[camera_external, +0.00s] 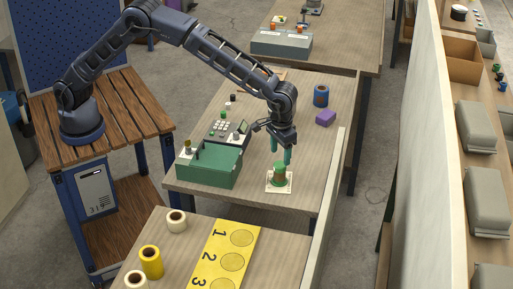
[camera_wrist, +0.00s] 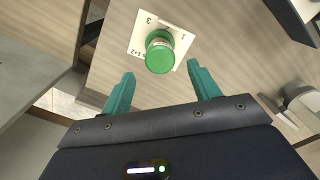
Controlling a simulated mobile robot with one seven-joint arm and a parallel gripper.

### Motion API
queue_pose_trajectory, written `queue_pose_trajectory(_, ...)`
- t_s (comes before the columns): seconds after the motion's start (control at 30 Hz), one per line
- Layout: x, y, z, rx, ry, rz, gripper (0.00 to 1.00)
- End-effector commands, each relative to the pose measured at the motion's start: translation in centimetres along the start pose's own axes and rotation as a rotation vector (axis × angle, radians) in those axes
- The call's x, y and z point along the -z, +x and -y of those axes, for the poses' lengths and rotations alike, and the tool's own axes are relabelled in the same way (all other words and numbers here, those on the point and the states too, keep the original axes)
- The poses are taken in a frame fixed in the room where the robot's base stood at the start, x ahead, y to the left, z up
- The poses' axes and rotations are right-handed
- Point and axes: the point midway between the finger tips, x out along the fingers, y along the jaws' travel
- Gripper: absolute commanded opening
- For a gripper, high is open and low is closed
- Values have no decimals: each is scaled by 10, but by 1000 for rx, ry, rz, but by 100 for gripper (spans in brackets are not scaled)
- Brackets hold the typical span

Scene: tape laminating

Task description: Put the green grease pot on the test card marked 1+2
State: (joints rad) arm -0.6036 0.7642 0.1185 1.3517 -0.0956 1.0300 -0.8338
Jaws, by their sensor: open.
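A green box-shaped machine (camera_external: 209,167) and a keypad device (camera_external: 228,133) stand left of the card. A yellow numbered board (camera_external: 223,255) and tape rolls (camera_external: 151,262) lie on the front table.

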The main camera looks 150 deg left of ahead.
Motion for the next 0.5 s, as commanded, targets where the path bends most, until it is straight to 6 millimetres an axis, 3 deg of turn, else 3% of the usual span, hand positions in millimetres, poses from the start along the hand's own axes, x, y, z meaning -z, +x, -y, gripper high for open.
queue_pose_trajectory(0.2, 0, -25, 0, 0, 1, 0, 61)
queue_pose_trajectory(0.5, -1, -31, 0, 1, 1, 1, 61)
